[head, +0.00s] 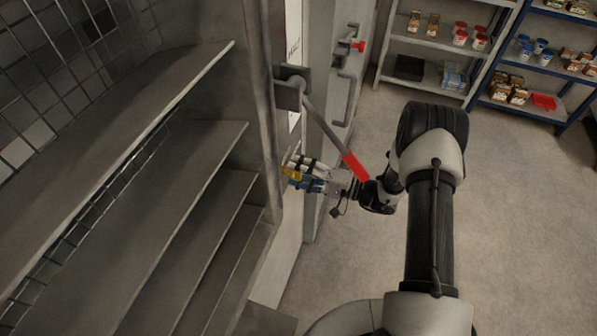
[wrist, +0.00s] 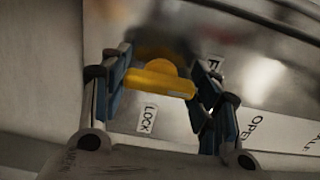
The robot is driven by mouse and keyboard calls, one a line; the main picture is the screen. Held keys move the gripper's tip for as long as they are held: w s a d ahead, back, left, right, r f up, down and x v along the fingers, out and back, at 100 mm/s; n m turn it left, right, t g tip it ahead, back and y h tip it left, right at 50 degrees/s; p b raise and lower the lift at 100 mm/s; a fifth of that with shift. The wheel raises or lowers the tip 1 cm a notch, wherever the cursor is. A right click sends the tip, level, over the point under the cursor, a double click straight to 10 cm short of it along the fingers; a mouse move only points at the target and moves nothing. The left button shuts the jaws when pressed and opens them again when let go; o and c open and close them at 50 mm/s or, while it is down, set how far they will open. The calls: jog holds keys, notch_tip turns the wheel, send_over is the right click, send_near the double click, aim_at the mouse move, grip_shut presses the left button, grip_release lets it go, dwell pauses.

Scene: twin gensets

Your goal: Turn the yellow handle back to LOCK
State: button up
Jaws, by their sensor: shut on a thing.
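The yellow handle (wrist: 158,83) lies crosswise between my gripper's blue fingers in the wrist view, with a rounded hub above its bar. My gripper (wrist: 163,80) is shut on the yellow handle. In the head view my gripper (head: 302,174) reaches left to the panel beside the shelves, and a bit of the yellow handle (head: 291,173) shows at its fingertips. The exact angle of the handle is hard to tell.
A grey lever with a red grip (head: 355,165) slants down just above my gripper. A grey cabinet door with a bar handle (head: 343,100) and red knob stands behind. Grey shelves (head: 190,165) fill the left. Floor to the right is clear; stocked racks (head: 440,45) stand far back.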

jog(key=c, duration=0.3)
jog(key=shift+m, duration=0.3)
jog(key=m+b, duration=0.1)
jog(key=m, duration=0.2)
jog(key=shift+b, duration=0.3)
jog(key=m+b, duration=0.1)
jog(key=m, duration=0.8)
jog(key=shift+m, duration=0.3)
jog(key=m, duration=0.4)
jog(key=shift+m, duration=0.3)
